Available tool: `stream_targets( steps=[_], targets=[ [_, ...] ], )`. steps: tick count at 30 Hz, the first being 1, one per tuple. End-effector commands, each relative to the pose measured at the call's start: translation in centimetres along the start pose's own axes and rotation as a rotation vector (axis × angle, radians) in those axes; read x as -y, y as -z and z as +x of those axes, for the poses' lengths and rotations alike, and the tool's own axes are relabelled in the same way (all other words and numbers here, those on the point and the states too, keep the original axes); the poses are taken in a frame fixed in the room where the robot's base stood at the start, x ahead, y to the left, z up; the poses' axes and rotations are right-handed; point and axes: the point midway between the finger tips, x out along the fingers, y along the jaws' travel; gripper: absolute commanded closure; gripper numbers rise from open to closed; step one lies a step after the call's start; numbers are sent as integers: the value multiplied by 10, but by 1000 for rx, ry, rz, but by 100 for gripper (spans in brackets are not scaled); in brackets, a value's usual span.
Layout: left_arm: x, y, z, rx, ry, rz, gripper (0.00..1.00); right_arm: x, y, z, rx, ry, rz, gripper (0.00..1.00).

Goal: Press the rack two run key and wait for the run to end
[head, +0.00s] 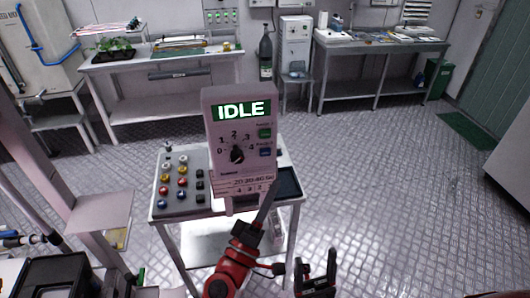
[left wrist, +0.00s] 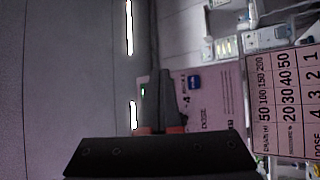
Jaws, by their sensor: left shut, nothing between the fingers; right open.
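A pale control box (head: 223,160) stands on a small cart. Its green display (head: 240,110) reads IDLE, above a dark knob (head: 237,154) with numbers around it. At its right side are a green key (head: 264,133) and below it a blue key (head: 265,152); their small labels are too blurred to read. The blue key also shows in the left wrist view (left wrist: 194,82). My left gripper (head: 272,188) is shut and empty, its tips near the box's lower right, below the blue key; contact cannot be told. My right gripper (head: 318,270) is open and empty, lower and nearer.
The cart top (head: 160,204) carries a panel of coloured buttons (head: 181,182) left of the box and a dark tray (head: 288,182) at right. Benches (head: 118,62) and (head: 375,46) line the back wall. The metal floor at right is clear.

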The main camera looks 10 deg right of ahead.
Motion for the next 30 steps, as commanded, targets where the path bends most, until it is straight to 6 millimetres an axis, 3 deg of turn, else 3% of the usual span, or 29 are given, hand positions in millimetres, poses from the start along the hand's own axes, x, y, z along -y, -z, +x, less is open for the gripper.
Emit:
stream_targets(
  steps=[13,18,30],
  targets=[
    [29,31,40,-1,1,3,100,0,0,2,0,0,0,32],
    [40,38,51,-2,0,2,100,0,-2,-9,0,0,0,32],
    [43,43,59,-1,1,1,100,1,-2,-11,0,0,0,32]
  ],
)
